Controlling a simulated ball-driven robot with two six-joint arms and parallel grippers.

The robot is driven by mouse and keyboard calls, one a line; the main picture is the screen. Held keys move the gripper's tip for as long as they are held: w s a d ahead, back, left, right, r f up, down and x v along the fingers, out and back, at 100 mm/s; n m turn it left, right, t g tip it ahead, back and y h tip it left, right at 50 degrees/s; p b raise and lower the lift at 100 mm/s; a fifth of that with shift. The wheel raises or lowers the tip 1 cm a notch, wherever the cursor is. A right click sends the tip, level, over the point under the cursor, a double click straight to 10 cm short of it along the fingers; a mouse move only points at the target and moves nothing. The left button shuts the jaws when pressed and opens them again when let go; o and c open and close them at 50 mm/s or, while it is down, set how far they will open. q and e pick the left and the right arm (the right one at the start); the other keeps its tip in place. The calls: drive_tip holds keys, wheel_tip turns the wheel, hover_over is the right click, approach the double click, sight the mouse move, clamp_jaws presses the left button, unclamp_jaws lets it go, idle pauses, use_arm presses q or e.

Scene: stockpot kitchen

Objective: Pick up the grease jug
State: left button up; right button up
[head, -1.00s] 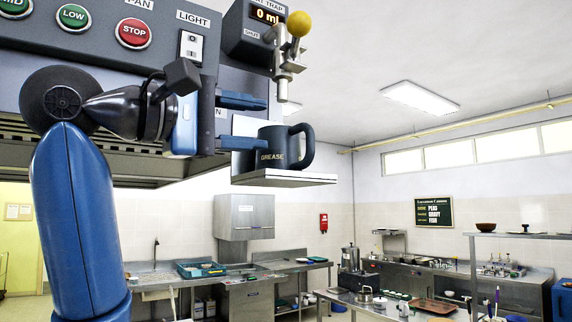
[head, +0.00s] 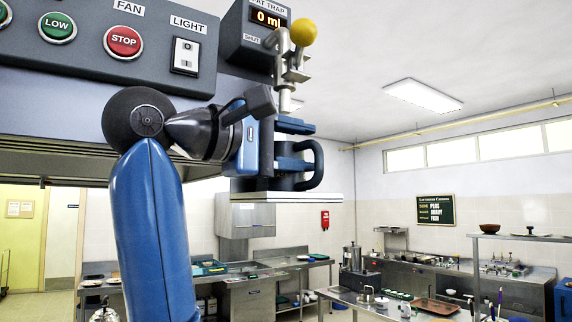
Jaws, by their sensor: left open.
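The grease jug (head: 285,183) is dark blue with a handle (head: 317,165) on its right side. It stands on a small pale shelf (head: 325,196) below the fat trap tap. My left gripper (head: 296,146) is open, with its blue fingers at the jug, one higher and one lower across its body. The fingers and wrist hide most of the jug and its label. I cannot tell whether the fingers touch it. My right gripper is not in view.
The fat trap box (head: 262,30) reads 0 ml, and its tap with a yellow knob (head: 303,29) hangs just above the jug. The hood panel with the red stop button (head: 123,41) is at the upper left. Open air lies to the right of the shelf.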

use_arm(q)
drive_tip(key=shift+w+d+r+p, duration=0.1)
drive_tip(key=shift+d+r+p, duration=0.05)
drive_tip(key=shift+d, duration=0.35)
drive_tip(key=shift+w+d+r+p, duration=0.1)
drive_tip(key=shift+d+r+p, duration=0.05)
drive_tip(key=shift+d, duration=0.3)
drive_tip(key=shift+w+d+f, duration=0.1)
drive_tip(key=shift+w+d, duration=0.05)
drive_tip(key=shift+d, duration=0.1)
drive_tip(key=shift+w+d+f, duration=0.1)
drive_tip(key=shift+w, duration=0.25)
drive_tip(key=shift+c, duration=1.2)
clamp_jaws()
